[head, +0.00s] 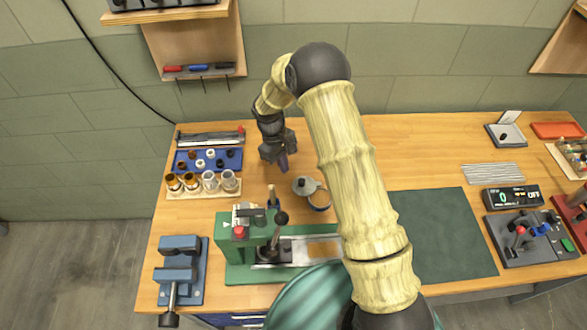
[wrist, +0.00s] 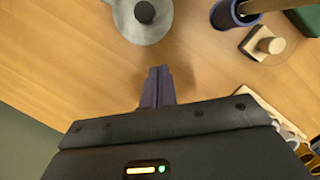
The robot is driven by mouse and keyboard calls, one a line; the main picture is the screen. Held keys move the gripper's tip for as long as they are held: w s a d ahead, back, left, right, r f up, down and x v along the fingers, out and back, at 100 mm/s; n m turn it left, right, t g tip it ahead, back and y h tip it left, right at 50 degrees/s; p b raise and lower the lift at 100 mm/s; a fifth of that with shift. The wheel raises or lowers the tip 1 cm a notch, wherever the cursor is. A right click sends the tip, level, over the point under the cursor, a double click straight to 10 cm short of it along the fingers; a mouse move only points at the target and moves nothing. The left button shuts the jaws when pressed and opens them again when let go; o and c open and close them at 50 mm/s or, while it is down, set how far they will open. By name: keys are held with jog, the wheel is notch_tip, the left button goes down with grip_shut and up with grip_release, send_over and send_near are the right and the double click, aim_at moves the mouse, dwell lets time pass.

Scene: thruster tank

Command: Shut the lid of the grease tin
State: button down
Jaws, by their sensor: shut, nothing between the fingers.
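The likely grease tin (head: 320,202) is a small round tin near the middle of the bench in the head view, partly hidden by my arm. A round grey lid (head: 304,185) with a dark knob sits offset toward the tin's back left, leaving part of the tin uncovered. In the wrist view the grey lid (wrist: 140,26) shows at the top edge, cut off by the frame; the tin's body is not clearly seen there. My gripper (head: 284,166) is shut and empty, behind and left of the lid. In the wrist view its fingertips (wrist: 158,72) are together, apart from the lid.
A dark blue cup (wrist: 225,18) with a wooden handle stands close to the lid. Several jars (head: 208,181) stand in a rack to the left. A green fixture (head: 232,250) with levers is in front. Bare wood lies around the gripper.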

aim_at(296, 182)
jog(key=shift+s+d+r+p, duration=0.1)
jog(key=shift+s+d+p, duration=0.65)
jog(key=shift+s+d, duration=0.65)
jog(key=shift+d, duration=0.1)
jog(key=shift+f, duration=0.2)
